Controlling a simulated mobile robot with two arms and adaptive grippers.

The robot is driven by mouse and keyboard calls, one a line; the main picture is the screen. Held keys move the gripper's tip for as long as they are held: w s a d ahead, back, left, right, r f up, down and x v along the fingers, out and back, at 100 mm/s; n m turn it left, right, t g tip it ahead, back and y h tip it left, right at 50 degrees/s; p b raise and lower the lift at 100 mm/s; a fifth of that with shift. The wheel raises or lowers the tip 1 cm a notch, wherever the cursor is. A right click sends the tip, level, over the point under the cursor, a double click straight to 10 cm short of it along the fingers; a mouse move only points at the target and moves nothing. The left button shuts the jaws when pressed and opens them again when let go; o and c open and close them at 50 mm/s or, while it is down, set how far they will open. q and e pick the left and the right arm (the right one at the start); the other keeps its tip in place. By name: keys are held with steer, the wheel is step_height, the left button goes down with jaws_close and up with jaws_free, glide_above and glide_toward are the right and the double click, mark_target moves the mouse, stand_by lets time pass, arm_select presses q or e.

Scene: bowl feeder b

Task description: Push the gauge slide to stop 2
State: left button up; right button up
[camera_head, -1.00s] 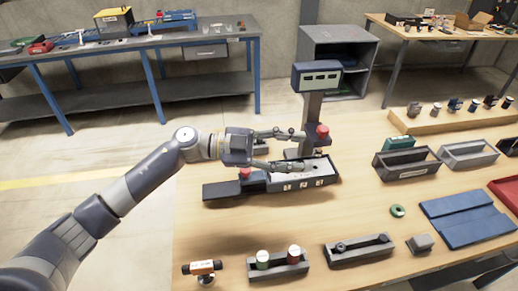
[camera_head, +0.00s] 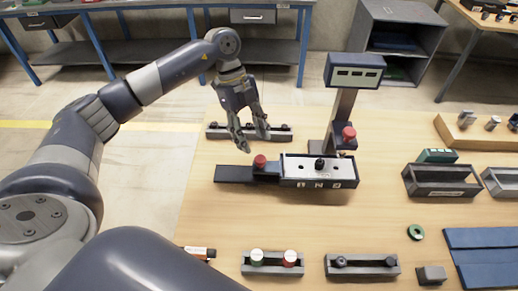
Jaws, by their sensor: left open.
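The gauge (camera_head: 338,182) lies on the wooden table, a dark bed with a white top plate and small number labels on its front face. A dark slide (camera_head: 232,174) sticks out at its left end. A red knob (camera_head: 260,161) stands where the slide meets the bed, and a black knob (camera_head: 320,163) stands on the plate. My left gripper (camera_head: 253,138) is open and points down, its fingertips just behind and left of the red knob in the picture. I cannot tell whether it touches anything. My right gripper is not in view.
A post with a display box (camera_head: 354,71) and a red button (camera_head: 349,132) stands behind the gauge. A dark rack (camera_head: 215,132) lies behind my left gripper. Holders with a green and a red-topped part (camera_head: 272,262) stand in front. The table between is clear.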

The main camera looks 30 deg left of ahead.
mark_target(260, 158)
arm_select(q)
steer(key=shift+p+x, duration=0.7)
steer(key=shift+x, duration=2.35)
steer(key=shift+d+r, duration=0.1)
steer(key=shift+d, duration=0.05)
jaws_close()
